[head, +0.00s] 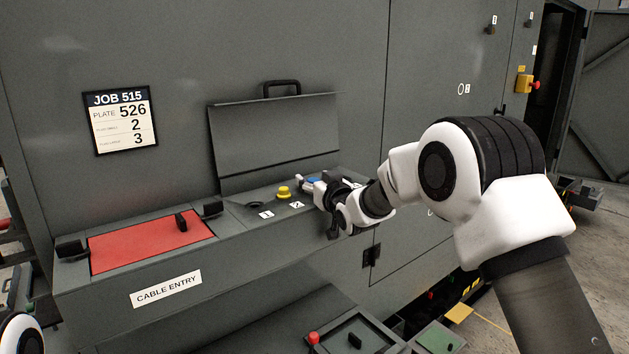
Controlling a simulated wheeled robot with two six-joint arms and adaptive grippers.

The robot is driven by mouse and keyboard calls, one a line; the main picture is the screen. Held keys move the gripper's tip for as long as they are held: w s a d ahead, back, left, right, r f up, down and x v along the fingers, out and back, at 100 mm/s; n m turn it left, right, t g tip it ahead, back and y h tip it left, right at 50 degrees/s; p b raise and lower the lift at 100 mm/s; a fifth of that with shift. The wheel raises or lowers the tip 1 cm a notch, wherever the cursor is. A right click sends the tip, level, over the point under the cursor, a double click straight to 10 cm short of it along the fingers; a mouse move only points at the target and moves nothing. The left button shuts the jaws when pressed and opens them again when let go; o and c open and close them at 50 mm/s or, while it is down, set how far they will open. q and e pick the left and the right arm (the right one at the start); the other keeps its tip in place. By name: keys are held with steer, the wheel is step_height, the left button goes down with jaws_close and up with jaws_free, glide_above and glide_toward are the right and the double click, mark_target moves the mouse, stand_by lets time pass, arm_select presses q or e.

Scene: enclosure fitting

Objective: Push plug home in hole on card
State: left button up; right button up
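The job card (121,120) on the wall reads JOB 515, plate 526, then 2 and 3 on two lines whose small print is blurred. A yellow plug (284,193) stands upright on the ledge behind the label 2. A dark hole (254,206) lies left of it, behind the label 1. My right gripper (318,190) is low over the ledge, right of the yellow plug, at a blue piece (313,182). The gripper hides the ledge below it, and I cannot tell whether it grips the blue piece. My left gripper is out of view.
A red plate (150,243) with a black handle lies in the ledge, left of the holes. A raised lid (276,142) stands behind the ledge. Below are a dark tray (352,335) and a red knob (313,338). A yellow box with a red button (524,84) is at right.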

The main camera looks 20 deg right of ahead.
steer(key=shift+s+f, duration=0.1)
steer(key=s+d, duration=0.1)
steer(key=s, duration=1)
steer(key=shift+s+r, duration=0.35)
steer(key=shift+r, duration=0.05)
steer(key=shift+d, duration=0.1)
